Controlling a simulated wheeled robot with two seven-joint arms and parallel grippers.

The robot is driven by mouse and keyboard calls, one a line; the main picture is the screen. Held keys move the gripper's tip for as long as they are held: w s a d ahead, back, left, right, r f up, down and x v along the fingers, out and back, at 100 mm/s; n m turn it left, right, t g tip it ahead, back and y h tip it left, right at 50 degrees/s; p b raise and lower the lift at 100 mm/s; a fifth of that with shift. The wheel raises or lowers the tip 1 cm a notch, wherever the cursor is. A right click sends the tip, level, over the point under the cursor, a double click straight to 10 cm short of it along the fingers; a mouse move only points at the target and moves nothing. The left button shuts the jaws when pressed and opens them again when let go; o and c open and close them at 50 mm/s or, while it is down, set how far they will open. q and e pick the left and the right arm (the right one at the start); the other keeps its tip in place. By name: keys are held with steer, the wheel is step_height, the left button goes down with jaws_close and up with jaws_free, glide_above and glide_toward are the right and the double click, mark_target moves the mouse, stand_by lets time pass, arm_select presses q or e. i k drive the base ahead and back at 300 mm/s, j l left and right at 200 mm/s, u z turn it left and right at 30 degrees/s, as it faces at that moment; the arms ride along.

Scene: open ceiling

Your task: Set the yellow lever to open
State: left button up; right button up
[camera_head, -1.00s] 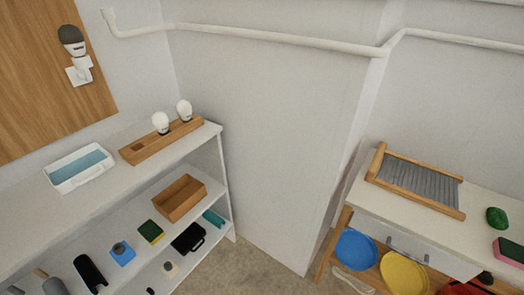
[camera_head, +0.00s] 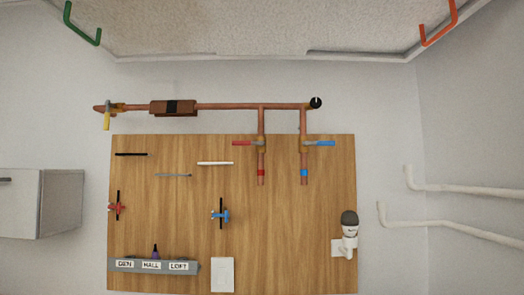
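The yellow lever (camera_head: 107,121) is at the far left end of a horizontal copper pipe (camera_head: 225,106), above the upper left corner of the wooden board. It points down, across the line of the pipe, from a brass-coloured valve body (camera_head: 117,106). Neither of my grippers is in view.
A red lever (camera_head: 243,143) and a blue lever (camera_head: 325,143) sit on two vertical pipe branches over the wooden board (camera_head: 280,235). A labelled grey strip (camera_head: 190,267) is at lower left. A grey cabinet (camera_head: 55,203) stands left. White pipes (camera_head: 460,188) run along the right wall.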

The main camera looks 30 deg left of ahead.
mark_target(107, 115)
steer(key=u, duration=2.05)
steer(key=i+j+z, duration=0.15)
steer(key=z, duration=0.25)
steer(key=i+j+z, duration=0.1)
steer(key=j+z, duration=0.5)
steer(key=z, duration=0.15)
steer(key=i, duration=0.05)
